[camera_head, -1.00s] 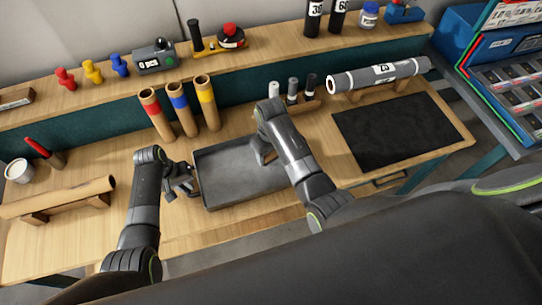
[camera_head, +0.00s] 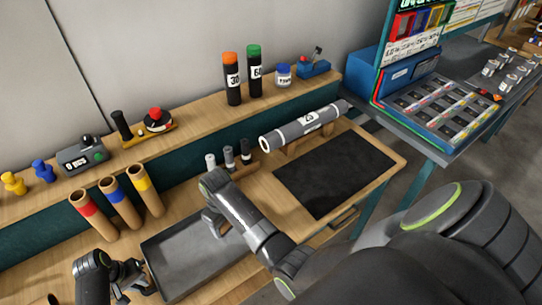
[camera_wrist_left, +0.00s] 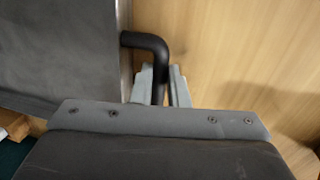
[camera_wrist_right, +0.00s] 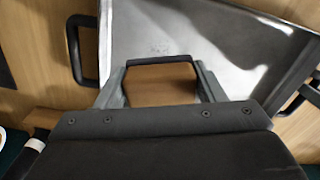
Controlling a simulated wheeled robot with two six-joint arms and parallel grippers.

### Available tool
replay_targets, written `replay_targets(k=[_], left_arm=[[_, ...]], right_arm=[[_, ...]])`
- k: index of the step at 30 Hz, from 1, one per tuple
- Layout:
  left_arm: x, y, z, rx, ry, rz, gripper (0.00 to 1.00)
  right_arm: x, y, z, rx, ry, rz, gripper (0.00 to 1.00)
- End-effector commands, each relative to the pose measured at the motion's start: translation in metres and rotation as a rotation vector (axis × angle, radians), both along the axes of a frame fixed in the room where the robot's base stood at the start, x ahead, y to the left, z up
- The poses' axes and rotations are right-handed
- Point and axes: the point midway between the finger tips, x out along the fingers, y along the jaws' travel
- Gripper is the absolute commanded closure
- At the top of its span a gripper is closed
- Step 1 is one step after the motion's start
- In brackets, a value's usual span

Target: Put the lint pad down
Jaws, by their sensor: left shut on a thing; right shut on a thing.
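The lint pad (camera_wrist_right: 160,85) shows in the right wrist view as a brown block with a dark edge. My right gripper (camera_head: 213,222) is shut on it, over the grey metal tray (camera_head: 185,258). In the head view my arm hides the pad, and I cannot tell whether it touches the tray. My left gripper (camera_head: 143,280) is shut on the tray's black handle (camera_wrist_left: 148,42) at the tray's left end. The tray lies on the wooden bench and also fills much of the right wrist view (camera_wrist_right: 165,30).
Several cardboard tubes (camera_head: 121,203) stand behind the tray. A grey roll (camera_head: 303,127) rests on a wooden stand behind a black mat (camera_head: 334,172). A shelf (camera_head: 200,120) with bottles and tools runs along the back. A blue case (camera_head: 410,70) stands at the right.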

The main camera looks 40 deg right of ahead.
Motion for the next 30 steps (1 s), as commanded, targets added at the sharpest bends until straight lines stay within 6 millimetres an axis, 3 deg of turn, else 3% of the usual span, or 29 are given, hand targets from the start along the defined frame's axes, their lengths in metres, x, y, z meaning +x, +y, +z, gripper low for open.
replay_targets(k=[9, 15, 22, 30], left_arm=[[-0.001, 0.000, -0.001, 0.001, 0.002, 0.000, 1.00], [-0.001, 0.000, -0.001, 0.000, 0.002, 0.000, 1.00], [-0.001, 0.000, -0.001, 0.000, 0.002, 0.000, 1.00], [-0.001, 0.000, -0.001, 0.000, 0.002, 0.000, 1.00]], right_arm=[[-0.017, -0.120, -0.001, -0.006, 0.001, -0.183, 0.66], [-0.032, -0.180, 0.010, -0.005, 0.001, -0.272, 0.66], [-0.040, -0.207, 0.015, 0.000, 0.001, -0.313, 0.66], [-0.041, -0.208, -0.028, 0.000, 0.003, -0.316, 0.66]])
